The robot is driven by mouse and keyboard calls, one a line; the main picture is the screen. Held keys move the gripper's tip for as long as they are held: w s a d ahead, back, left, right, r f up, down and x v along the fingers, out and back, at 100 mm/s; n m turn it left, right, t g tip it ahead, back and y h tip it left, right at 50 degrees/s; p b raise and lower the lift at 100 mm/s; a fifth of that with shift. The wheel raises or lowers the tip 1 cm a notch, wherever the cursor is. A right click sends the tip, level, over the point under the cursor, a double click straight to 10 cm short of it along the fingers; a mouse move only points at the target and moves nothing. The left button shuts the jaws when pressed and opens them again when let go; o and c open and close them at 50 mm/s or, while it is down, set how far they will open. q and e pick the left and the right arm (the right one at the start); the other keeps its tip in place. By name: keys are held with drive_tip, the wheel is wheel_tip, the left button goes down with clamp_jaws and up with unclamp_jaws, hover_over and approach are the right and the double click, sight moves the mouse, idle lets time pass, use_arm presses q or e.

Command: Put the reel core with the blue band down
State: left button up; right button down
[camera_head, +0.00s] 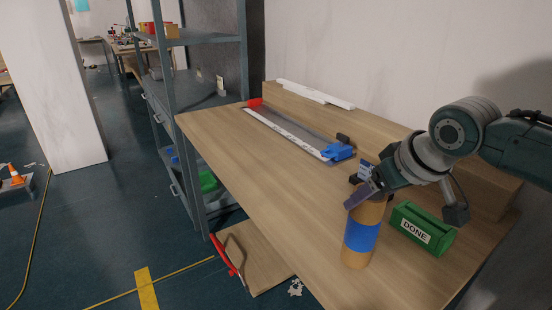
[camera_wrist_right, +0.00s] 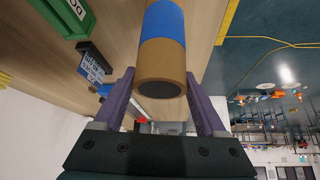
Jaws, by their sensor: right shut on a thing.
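The reel core is a brown cardboard tube with a wide blue band (camera_head: 361,237); it stands roughly upright, leaning a little, over the wooden table (camera_head: 290,190). My right gripper (camera_head: 366,190) is shut on its upper end, with purple fingers on either side. In the right wrist view the core (camera_wrist_right: 162,62) shows between the fingertips (camera_wrist_right: 161,98), its dark open end facing the camera. I cannot tell whether its lower end touches the table. My left gripper is not in view.
A green box marked DONE (camera_head: 424,228) sits just right of the core. A long track tray with a blue clamp (camera_head: 338,152) lies farther back. A small black and blue block is behind the gripper. The table's left middle is clear; its front edge is near.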

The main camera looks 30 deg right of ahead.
unclamp_jaws()
idle(0.3)
drive_tip(key=shift+s+r, duration=0.15)
drive_tip(key=shift+r, duration=0.3)
drive_tip(key=d+p+v, duration=0.1)
drive_tip(key=p+v, duration=0.2)
drive_tip(key=v, duration=0.7)
drive_tip(key=s+a+f+n+g, duration=0.1)
drive_tip(key=s+a+f, duration=0.1)
drive_tip(key=s+a, duration=0.6)
drive_tip(key=s+a+f+n+g, duration=0.2)
drive_tip(key=s+a, duration=0.7)
drive_tip(key=shift+a+y, duration=0.2)
drive_tip(key=shift+y, duration=0.2)
